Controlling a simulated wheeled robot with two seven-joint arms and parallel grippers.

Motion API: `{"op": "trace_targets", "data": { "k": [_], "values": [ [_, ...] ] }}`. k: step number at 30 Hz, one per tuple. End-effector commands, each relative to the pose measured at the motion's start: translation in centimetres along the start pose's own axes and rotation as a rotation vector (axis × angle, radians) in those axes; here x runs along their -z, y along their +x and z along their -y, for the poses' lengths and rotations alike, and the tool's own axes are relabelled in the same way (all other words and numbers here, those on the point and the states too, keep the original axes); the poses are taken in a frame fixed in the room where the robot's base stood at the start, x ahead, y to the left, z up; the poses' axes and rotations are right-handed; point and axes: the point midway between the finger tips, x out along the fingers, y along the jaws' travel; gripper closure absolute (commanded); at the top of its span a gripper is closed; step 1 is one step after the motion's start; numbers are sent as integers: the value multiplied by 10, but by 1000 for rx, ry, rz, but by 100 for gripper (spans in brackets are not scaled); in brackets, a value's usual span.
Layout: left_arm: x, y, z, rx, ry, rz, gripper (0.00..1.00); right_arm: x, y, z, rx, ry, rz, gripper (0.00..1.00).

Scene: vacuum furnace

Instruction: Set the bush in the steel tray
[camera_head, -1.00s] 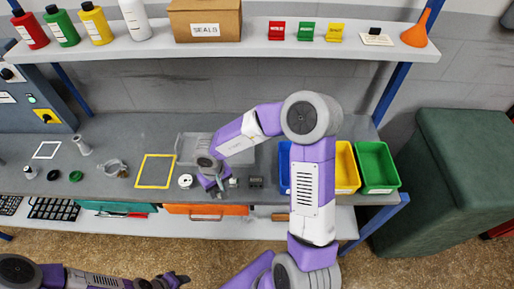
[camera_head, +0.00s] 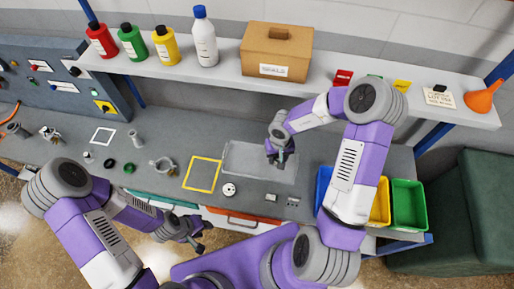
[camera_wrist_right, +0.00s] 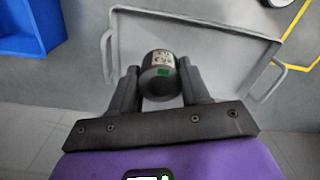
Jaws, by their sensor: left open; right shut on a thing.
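The steel tray (camera_head: 241,157) lies on the grey bench, right of the yellow square outline. My right gripper (camera_head: 279,160) is over the right part of the tray. In the wrist view it is shut on the bush (camera_wrist_right: 160,72), a dark round ring with a white label and a green mark. The tray (camera_wrist_right: 213,35) shows behind the bush there, with a wire handle at each end. I cannot tell whether the bush touches the tray floor. My left gripper (camera_head: 197,238) is open and empty, in front of the bench.
Blue, yellow (camera_head: 380,207) and green (camera_head: 409,205) bins stand right of the tray. A white round part (camera_head: 229,189) and small dark blocks (camera_head: 271,198) lie in front of it. A shelf (camera_head: 225,73) with bottles and a box runs above the back.

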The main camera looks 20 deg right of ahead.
Motion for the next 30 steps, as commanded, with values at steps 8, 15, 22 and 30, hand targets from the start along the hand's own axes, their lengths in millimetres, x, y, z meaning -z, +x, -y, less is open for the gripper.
{"op": "trace_targets", "data": {
  "k": [8, 15, 22, 30],
  "values": [
    [0, 10, 4, 0, -1, 2, 57, -1, 39, -2, 1, 5, 3, 100],
    [0, 18, 7, 0, -1, 2, 57, 0, 64, -2, 0, 5, 0, 100],
    [1, 27, 10, 0, -1, 1, 57, -1, 93, -2, 0, 5, 2, 100],
    [1, 28, 11, 0, 0, 1, 57, 0, 99, -2, 1, 6, -1, 100]
  ]
}}
